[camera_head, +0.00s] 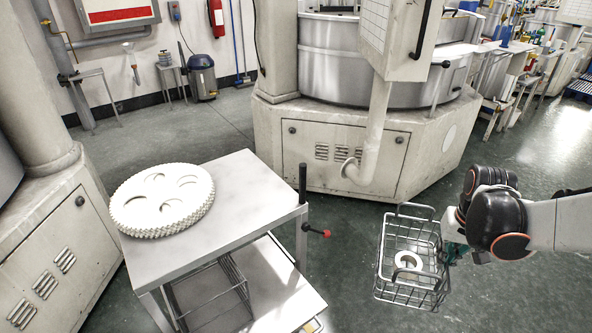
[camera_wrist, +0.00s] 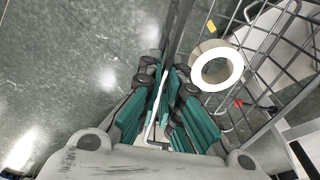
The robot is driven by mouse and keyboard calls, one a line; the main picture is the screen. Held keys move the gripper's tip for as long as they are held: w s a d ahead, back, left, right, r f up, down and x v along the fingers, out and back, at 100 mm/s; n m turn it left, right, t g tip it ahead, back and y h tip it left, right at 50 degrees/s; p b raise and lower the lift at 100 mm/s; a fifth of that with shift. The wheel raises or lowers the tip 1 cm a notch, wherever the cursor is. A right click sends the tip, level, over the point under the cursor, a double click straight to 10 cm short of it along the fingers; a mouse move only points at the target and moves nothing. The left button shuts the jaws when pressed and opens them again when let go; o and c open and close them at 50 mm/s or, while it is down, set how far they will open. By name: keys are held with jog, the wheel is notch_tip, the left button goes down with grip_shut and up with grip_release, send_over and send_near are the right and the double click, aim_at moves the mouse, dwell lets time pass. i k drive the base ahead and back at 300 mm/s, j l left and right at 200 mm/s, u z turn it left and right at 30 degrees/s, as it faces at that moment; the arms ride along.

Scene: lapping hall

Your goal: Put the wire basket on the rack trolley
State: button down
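The wire basket (camera_head: 408,250) hangs in the air at the right of the head view, above the green floor, roughly upright. A white ring (camera_head: 408,261) lies inside it. My gripper (camera_head: 453,252) is at the basket's right side; in the wrist view its teal fingers (camera_wrist: 168,105) are closed around a wire of the basket (camera_wrist: 262,52). The white ring also shows in the wrist view (camera_wrist: 216,69). The trolley (camera_head: 235,185), with a grey top and a lower shelf, stands left of the basket, apart from it.
A stack of white toothed discs (camera_head: 162,200) covers the left of the trolley top. Another wire frame (camera_head: 212,294) is at its lower level. A red-knobbed lever (camera_head: 318,232) sticks out at its right. A large machine (camera_head: 345,150) stands behind. Floor shows between trolley and basket.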

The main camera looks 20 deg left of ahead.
aim_at(245, 183)
jog(key=i+j+z, duration=0.1)
jog(key=i+z, duration=0.3)
jog(key=i+j+z, duration=0.4)
jog(key=i, duration=0.2)
jog(key=i+u, duration=0.35)
jog(key=i+l+u, duration=0.35)
jog(key=i+j+u, duration=0.1)
jog(key=u, duration=0.4)
jog(key=i+u, duration=0.15)
jog(key=u, duration=0.35)
jog(key=i+u, duration=0.2)
jog(key=u, duration=0.3)
